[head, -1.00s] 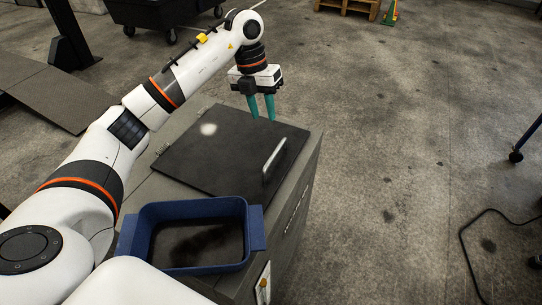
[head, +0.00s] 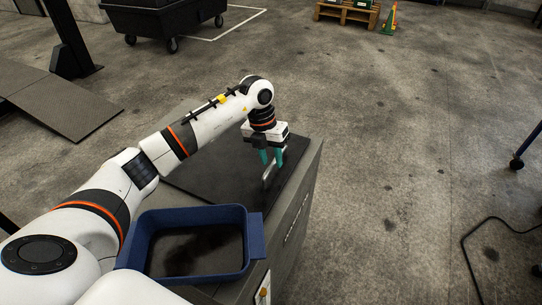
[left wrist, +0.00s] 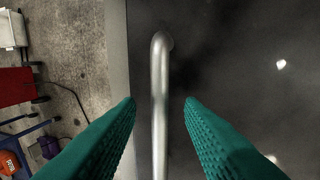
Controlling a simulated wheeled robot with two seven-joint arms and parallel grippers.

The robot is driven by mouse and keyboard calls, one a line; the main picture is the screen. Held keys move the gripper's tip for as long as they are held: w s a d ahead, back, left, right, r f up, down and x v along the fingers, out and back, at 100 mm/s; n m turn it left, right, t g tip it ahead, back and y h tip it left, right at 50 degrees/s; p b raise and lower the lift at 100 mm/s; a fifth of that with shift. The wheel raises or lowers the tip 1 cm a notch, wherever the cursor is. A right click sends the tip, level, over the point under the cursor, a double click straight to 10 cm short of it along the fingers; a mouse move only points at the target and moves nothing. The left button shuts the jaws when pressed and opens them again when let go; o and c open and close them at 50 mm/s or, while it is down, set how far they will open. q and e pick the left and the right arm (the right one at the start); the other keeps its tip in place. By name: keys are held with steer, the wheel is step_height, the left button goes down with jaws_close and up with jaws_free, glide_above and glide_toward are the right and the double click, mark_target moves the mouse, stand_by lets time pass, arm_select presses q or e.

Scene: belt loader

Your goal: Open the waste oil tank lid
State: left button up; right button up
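The waste oil tank lid (head: 215,192) is a dark flat panel lying closed on top of the grey tank cabinet (head: 298,222). Its silver bar handle (head: 268,178) stands near the lid's right edge. My left gripper (head: 272,163) is at the handle from above. In the left wrist view the two teal fingers (left wrist: 160,103) are spread on either side of the handle (left wrist: 159,90), with a gap on both sides. The handle runs lengthwise between them. My right gripper is not in view.
A blue tray (head: 255,235) with a dark, stained bottom sits on the near end of the cabinet. A black wheeled bin (head: 160,18), a wooden pallet (head: 345,14) and a ramp (head: 65,105) stand farther back. The floor right of the cabinet is clear up to a black cable (head: 475,240).

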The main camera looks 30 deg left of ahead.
arm_select(q)
steer(key=shift+f, duration=0.1)
jaws_close()
